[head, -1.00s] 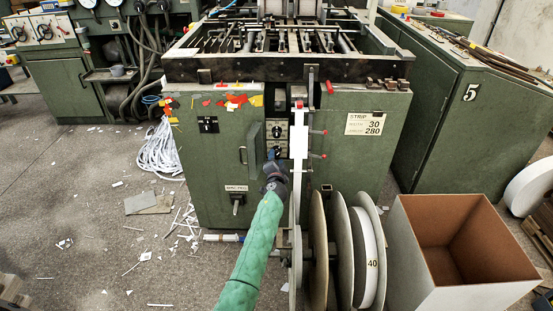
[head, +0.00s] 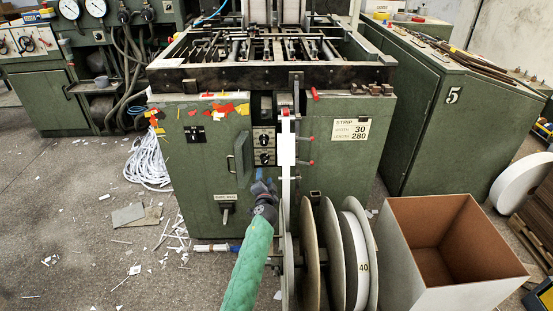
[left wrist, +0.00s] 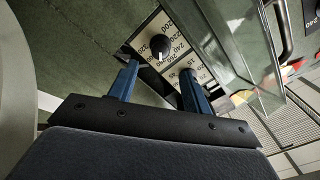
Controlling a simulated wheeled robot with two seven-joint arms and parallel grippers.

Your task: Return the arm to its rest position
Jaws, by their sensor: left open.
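My left arm, in a green sleeve, comes up from the bottom of the head view. Its gripper (head: 262,181) is in front of the green feeder machine (head: 215,180), below the panel with two black knobs (head: 264,148). In the left wrist view the blue fingers (left wrist: 160,84) are spread apart with nothing between them. A black knob (left wrist: 160,45) on a numbered dial plate lies beyond the fingertips, apart from them. My right gripper is not in view.
Strip reels (head: 308,250) stand close to the right of my left arm. An open box (head: 400,250) is further right. Paper scraps litter the floor at left.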

